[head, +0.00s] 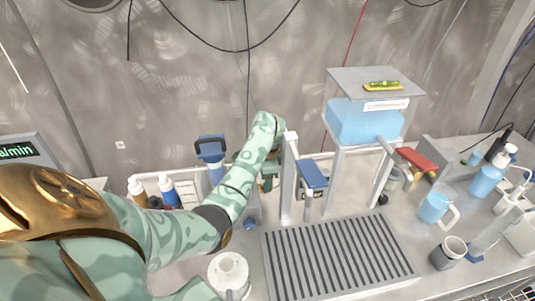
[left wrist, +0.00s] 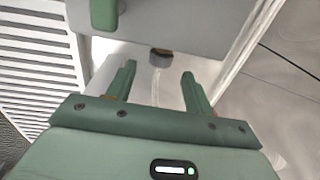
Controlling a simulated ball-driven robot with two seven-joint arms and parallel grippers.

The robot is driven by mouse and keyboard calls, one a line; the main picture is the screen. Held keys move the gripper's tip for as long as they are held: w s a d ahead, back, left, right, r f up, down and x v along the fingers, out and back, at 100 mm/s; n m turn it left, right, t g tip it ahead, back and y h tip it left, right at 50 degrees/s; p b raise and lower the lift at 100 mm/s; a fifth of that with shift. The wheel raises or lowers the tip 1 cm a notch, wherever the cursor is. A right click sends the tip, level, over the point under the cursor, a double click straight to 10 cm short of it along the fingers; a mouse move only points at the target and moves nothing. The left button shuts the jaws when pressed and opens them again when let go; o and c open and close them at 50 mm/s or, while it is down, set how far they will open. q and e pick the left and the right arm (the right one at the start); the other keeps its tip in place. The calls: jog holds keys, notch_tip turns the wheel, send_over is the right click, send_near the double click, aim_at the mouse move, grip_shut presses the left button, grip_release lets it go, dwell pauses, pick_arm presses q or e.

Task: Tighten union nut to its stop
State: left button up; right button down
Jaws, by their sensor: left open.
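My left gripper (head: 267,184) reaches in beside the grey upright of a stand in the head view, partly hidden by its own wrist. In the left wrist view the left gripper (left wrist: 158,82) is open, its two green fingers apart. A small dark round fitting with a brownish rim (left wrist: 160,57) shows beyond and between the fingertips, against a grey panel. A pale thin tube runs from it toward the gripper. The fingers do not touch the fitting. I cannot tell for sure whether it is the union nut. My right gripper is not in view.
A slotted drain grate (head: 335,262) lies in front. Bottles and a jug (head: 434,207) crowd the right.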

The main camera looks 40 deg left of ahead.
pick_arm(q)
notch_tip(320, 180, down, 4)
jog(key=shift+w+a+f+b, duration=0.1)
jog(key=shift+a+f+b, duration=0.1)
jog(key=shift+b, duration=0.4)
jog(key=c, duration=1)
jog(key=shift+o, duration=0.2)
jog(key=shift+w+a+r, duration=0.15)
jog(key=shift+w+a, duration=0.05)
jog(key=shift+w+d+f+g+h+b, duration=0.1)
jog(key=shift+f+g+h+b, duration=0.1)
jog(key=shift+g+h+b, duration=0.6)
jog(key=shift+a+f+g+h+b, duration=0.1)
jog(key=shift+a+g+h+b, duration=0.1)
jog(key=shift+g+h+b, duration=0.35)
jog(key=shift+h+b, duration=0.35)
jog(key=shift+h, duration=0.1)
